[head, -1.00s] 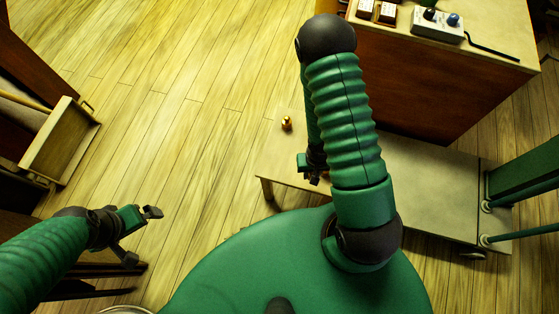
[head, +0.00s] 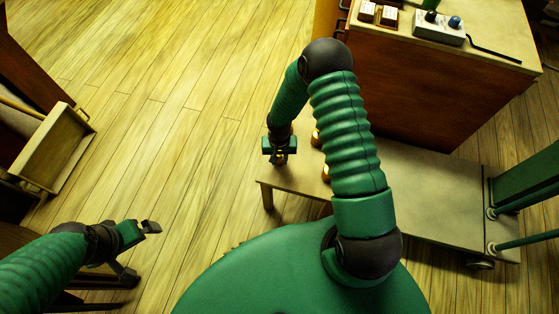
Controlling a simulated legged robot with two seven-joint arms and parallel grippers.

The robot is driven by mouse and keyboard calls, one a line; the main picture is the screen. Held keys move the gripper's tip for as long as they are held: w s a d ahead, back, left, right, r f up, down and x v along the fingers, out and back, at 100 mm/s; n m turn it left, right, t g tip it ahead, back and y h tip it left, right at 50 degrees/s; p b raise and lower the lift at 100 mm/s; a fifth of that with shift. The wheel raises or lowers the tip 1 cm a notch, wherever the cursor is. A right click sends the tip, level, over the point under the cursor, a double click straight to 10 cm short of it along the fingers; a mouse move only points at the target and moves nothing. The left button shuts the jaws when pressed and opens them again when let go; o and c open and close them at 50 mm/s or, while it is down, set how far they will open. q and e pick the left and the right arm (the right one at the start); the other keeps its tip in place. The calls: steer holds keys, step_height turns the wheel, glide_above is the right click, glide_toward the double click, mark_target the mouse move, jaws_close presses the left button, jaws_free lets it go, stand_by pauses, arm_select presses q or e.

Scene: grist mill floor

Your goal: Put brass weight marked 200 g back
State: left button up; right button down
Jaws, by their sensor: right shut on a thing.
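My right gripper (head: 281,158) is over the far left part of a low pale table (head: 288,183). It is shut on a small brass weight, which is mostly hidden between the fingers; only a glint of brass shows. Two more brass weights stand on the table to its right: one (head: 316,138) at the edge of my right arm, one (head: 326,173) nearer and partly covered by that arm. No marking can be read on any weight. My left gripper (head: 142,251) is open and empty at the lower left, over the floor.
An open drawer (head: 47,150) juts out at left. The plank floor between is clear.

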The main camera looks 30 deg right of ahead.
steer(key=shift+d+f, duration=0.25)
steer(key=shift+f, duration=0.05)
steer(key=c, duration=1.2)
jaws_free()
steer(key=shift+d, duration=0.1)
steer(key=shift+o, duration=0.3)
steer(key=shift+a+r, duration=0.2)
